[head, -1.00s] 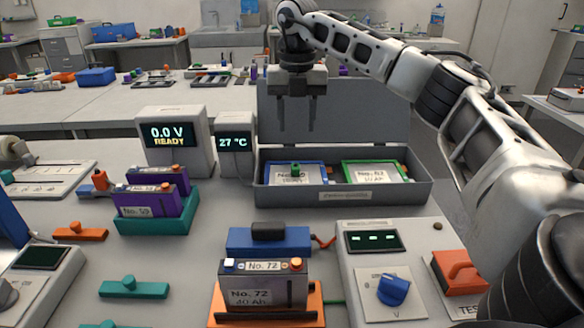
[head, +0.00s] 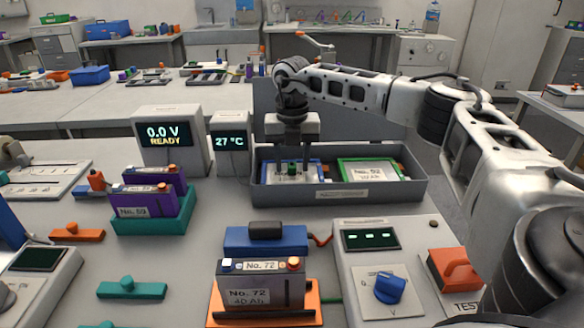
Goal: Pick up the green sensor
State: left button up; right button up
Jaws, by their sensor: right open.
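The green sensor (head: 292,168) is a small green piece on top of the blue-framed battery (head: 313,179), in the left half of the open grey case (head: 342,195). My right gripper (head: 292,172) points straight down over it. Its two fingers are open, one on each side of the sensor as seen here. I cannot tell whether they touch it. My left gripper is not in view.
The 27 °C display (head: 231,145) stands just left of the case. A blue block (head: 266,239) and battery No. 72 (head: 262,285) are in front.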

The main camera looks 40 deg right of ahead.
grip_shut()
jog(key=shift+r, duration=0.15)
